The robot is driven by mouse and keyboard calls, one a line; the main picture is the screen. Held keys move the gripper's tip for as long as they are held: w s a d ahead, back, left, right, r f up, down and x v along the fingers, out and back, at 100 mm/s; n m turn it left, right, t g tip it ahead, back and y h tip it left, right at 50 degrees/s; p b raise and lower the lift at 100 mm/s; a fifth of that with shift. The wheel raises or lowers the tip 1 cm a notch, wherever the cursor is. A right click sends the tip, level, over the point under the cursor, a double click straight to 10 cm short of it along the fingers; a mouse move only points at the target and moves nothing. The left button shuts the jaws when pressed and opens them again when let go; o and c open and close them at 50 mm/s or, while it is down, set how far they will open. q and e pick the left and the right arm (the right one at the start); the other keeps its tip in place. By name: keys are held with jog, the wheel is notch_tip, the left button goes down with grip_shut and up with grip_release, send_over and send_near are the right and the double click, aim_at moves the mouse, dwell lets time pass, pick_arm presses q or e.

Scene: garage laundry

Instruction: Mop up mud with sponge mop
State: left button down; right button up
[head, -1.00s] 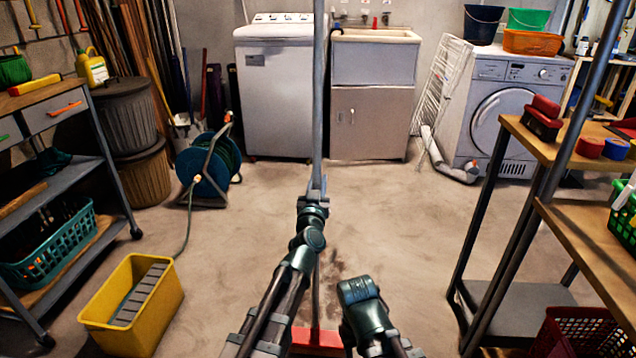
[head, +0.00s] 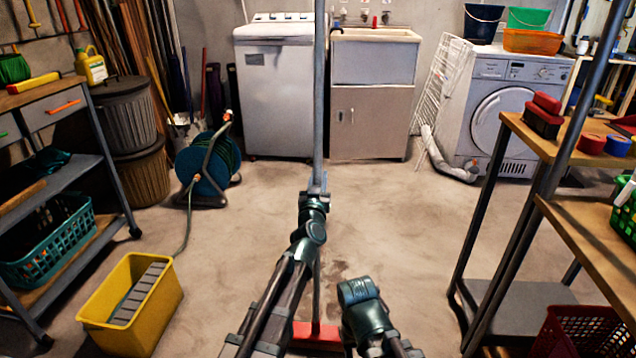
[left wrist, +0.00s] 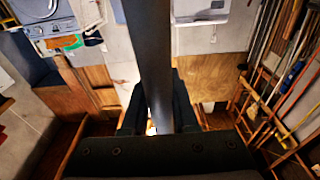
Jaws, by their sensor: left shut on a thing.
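The sponge mop's grey handle (head: 319,100) stands nearly upright in the middle of the head view. My left gripper (head: 317,188) is shut around it, and the handle also runs between the fingers in the left wrist view (left wrist: 155,70). The mop's red head (head: 316,335) is down at the floor, partly hidden by my arms. Faint brownish mud marks (head: 338,268) show on the floor just beyond the head, right of the handle. My right arm is bent at the lower middle, and its gripper fingers are hidden.
A yellow bucket (head: 160,311) with a grey slatted insert stands at the lower left. A hose reel (head: 208,168) stands behind it. A shelf cart is at left, and a wooden-topped workbench (head: 590,235) at right. The floor towards the washing machines is clear.

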pick_arm(q)
jog(key=w, duration=1.5)
jog(key=shift+w+d, duration=0.25)
dwell(0.4)
jog(key=shift+w+f, duration=0.1)
